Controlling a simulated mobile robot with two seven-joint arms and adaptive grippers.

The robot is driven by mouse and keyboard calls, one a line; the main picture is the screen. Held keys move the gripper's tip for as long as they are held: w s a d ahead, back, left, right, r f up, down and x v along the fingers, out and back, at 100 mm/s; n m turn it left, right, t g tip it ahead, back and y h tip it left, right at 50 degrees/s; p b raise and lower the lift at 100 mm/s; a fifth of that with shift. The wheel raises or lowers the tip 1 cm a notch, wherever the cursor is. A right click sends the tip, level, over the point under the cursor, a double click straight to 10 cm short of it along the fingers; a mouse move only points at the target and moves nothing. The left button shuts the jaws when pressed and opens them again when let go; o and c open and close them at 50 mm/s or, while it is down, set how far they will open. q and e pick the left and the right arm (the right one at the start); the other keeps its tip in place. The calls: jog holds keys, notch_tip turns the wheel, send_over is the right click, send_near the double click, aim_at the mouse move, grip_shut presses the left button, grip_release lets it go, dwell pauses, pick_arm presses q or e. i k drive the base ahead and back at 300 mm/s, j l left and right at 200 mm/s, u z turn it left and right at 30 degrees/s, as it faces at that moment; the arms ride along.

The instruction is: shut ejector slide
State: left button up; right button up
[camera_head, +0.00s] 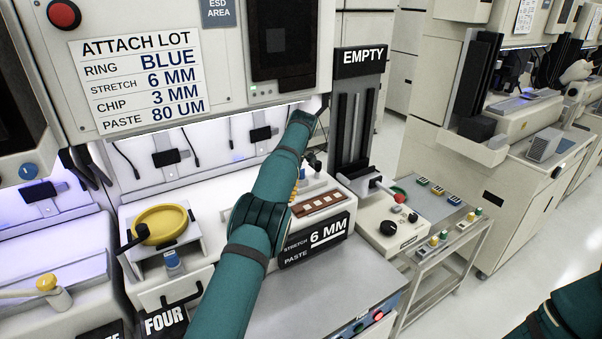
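No part in view is labelled as the ejector slide, so I cannot tell for certain which it is. A white drawer-like front with a black bar handle (182,294) sits low on the near machine, above a "FOUR" label (166,323). Above it, a yellow ring (161,224) lies on a white block with a black-knobbed lever. My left arm (243,275) reaches across the machine bed towards the lit recess. Its gripper end is small and dark by the recess's right edge, and its fingers cannot be made out. My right arm (572,315) shows only at the bottom right corner; its gripper is outside the picture.
A black "EMPTY" magazine tower (357,120) stands right of my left arm. A strip with brown pads (320,203) lies above the "6 MM" label (316,239). A knobbed control box (389,226) and a cart (455,240) stand farther right. Open floor (510,270) lies beyond the cart.

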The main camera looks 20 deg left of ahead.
aim_at(182, 288)
jog(key=k, duration=1.5)
